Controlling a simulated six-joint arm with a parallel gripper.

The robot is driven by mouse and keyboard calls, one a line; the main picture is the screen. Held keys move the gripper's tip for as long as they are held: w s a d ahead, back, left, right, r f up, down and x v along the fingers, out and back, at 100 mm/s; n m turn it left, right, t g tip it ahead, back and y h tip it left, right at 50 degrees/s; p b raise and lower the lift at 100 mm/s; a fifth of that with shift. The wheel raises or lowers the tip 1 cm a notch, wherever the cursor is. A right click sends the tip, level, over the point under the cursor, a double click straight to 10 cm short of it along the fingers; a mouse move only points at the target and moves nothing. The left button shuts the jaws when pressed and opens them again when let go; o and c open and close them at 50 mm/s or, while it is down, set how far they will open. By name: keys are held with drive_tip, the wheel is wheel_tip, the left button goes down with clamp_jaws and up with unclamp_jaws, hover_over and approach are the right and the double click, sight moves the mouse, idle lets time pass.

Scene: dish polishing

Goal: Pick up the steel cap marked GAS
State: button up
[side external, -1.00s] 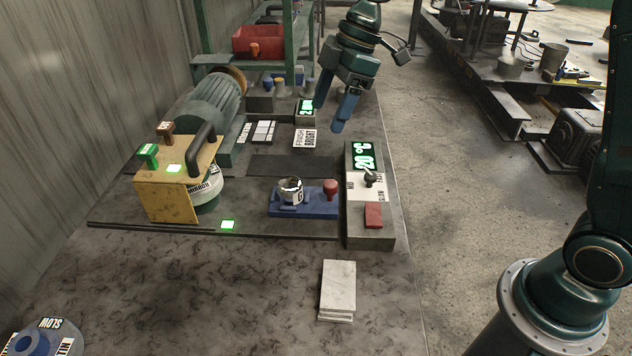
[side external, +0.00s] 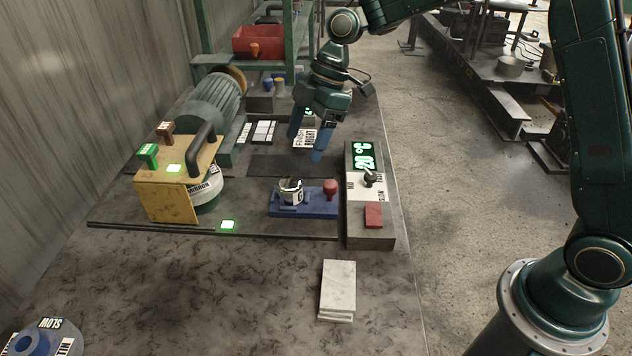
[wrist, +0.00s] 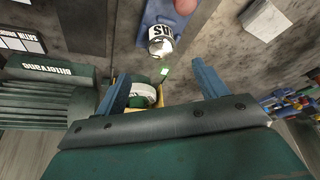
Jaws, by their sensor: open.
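The steel cap marked GAS (side external: 291,187) sits in the blue fixture (side external: 315,207) on the bench, beside a red knob (side external: 330,187). In the wrist view the cap (wrist: 162,48) is shiny metal with a white label, and its letters show partly, upside down. My gripper (side external: 306,148) points down with its blue fingers apart and nothing between them. It is above and behind the fixture in the side view, clear of the cap. In the wrist view the cap lies beyond the fingertips (wrist: 160,77), near the top middle.
A yellow box with a dark handle (side external: 178,185) stands left of the fixture. A control panel reading 20 °C (side external: 370,240) stands right of it. A green motor (side external: 208,108) is behind on the left. White plates (side external: 338,287) lie in front. The bench between is mostly clear.

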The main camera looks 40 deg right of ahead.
sight(291, 180)
drive_tip(key=shift+x, duration=2.25)
drive_tip(key=shift+f, duration=0.15)
drive_tip(key=shift+x, duration=2.45)
drive_tip(key=shift+c, duration=0.4)
drive_tip(key=c, duration=1.1)
